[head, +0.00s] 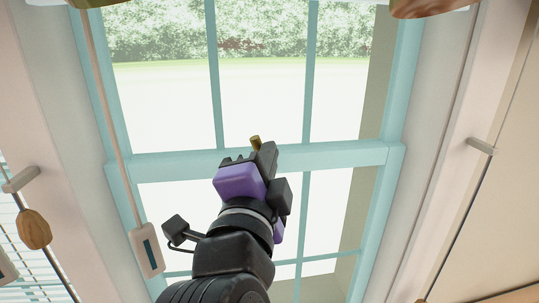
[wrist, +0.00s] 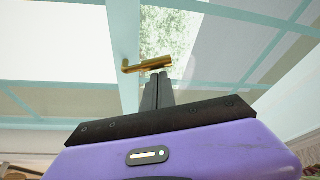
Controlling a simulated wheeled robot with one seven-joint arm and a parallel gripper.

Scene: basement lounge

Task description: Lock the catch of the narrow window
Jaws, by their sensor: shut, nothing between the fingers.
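The narrow window (head: 345,155) has a pale teal frame with thin bars and a thick middle rail, seen in the head view. Its brass catch (head: 256,142) shows as a small knob at the rail, just beyond my gripper (head: 266,150). In the wrist view the catch (wrist: 148,65) is a brass lever lying sideways, with its bent end to the left. My gripper (wrist: 158,82) is shut and empty, its fingertips just below the right part of the catch. I cannot tell whether they touch it. The catch's base is partly hidden by the fingers.
A wooden pull (head: 34,228) hangs further left, by a blind. A grey peg (head: 481,147) sticks out on the right wall. The space right of my gripper before the panes looks clear.

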